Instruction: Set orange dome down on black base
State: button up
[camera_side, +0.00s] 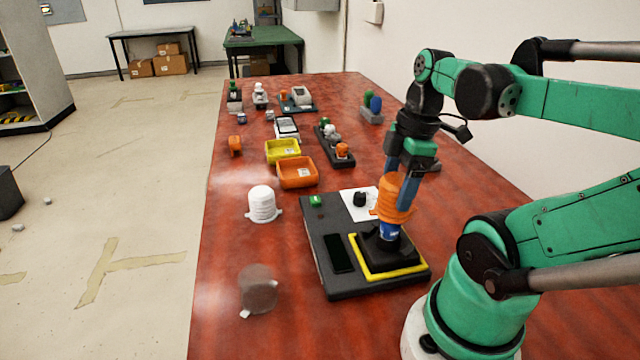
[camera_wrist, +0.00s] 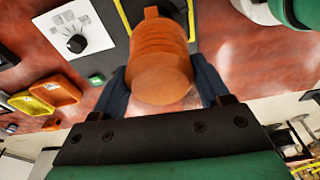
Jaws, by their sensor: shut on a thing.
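My gripper (camera_side: 399,186) is shut on the orange dome (camera_side: 394,200), a ribbed cylinder with a small tab. The dome is upright, directly above a blue piece (camera_side: 389,231) on the black base (camera_side: 381,249). I cannot tell whether the dome touches the blue piece. The black base stands inside a yellow square outline (camera_side: 419,270) on a dark board (camera_side: 318,237). In the wrist view the orange dome (camera_wrist: 161,66) sits between my two blue fingers and hides the base below.
The board also bears a white panel with a black knob (camera_side: 360,199), a green button (camera_side: 316,201) and a dark phone-like slab (camera_side: 337,253). A white dome (camera_side: 262,204) and a greyish dome (camera_side: 258,288) stand left. Orange (camera_side: 297,172) and yellow (camera_side: 282,151) trays lie behind.

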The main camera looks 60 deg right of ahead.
aim_at(392, 217)
jog(key=shift+f, duration=0.5)
jog(key=shift+f, duration=1.2)
dwell(1.5)
jog(key=shift+f, duration=0.3)
jog(key=shift+f, duration=0.8)
dwell(0.6)
jog(key=shift+f, duration=0.2)
jog(key=shift+f, duration=0.2)
dwell(0.5)
jog(key=o, duration=1.3)
jog(key=shift+c, duration=0.2)
